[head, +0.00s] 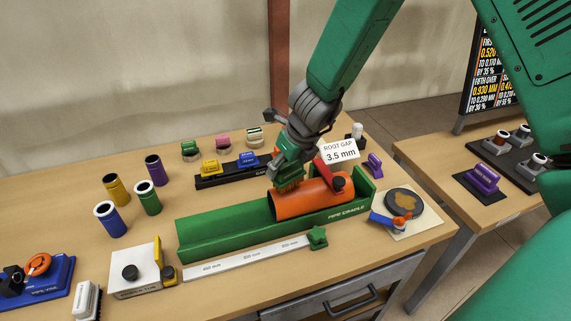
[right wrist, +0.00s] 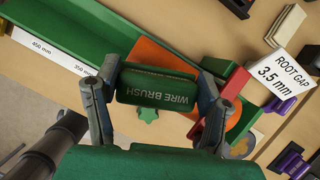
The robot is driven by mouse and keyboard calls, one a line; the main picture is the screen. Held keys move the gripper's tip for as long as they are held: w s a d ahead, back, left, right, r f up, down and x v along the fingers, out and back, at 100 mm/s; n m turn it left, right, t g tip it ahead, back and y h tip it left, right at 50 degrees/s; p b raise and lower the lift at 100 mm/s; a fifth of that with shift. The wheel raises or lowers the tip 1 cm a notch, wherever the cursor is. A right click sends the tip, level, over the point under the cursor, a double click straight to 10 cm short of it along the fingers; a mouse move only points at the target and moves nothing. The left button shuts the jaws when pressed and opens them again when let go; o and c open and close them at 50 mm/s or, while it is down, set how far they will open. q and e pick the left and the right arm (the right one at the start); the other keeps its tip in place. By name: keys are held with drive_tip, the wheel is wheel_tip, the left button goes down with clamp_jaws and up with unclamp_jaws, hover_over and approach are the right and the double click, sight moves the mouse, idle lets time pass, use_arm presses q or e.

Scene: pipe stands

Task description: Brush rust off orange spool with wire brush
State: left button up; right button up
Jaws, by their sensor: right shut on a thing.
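The orange spool (head: 300,204) lies on its side in the right part of the green pipe cradle (head: 215,233). My right gripper (head: 285,172) is above the spool's left part, shut on the wire brush (head: 288,185). In the right wrist view the brush's green handle (right wrist: 157,88), lettered WIRE BRUSH, sits between the two fingers. The bristles meet or nearly meet the spool's top; I cannot tell which. In that view the handle hides much of the spool (right wrist: 150,55). My left gripper is not in view.
A ruler (head: 245,258) lies before the cradle. Coloured tubes (head: 148,197) stand left. A round dark disc (head: 403,201) lies right.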

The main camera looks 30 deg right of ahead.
drive_tip(key=shift+r+p, duration=0.3)
drive_tip(key=shift+r, duration=1.15)
drive_tip(key=shift+a+r, duration=0.1)
drive_tip(key=shift+r, duration=0.95)
drive_tip(key=shift+f, duration=0.1)
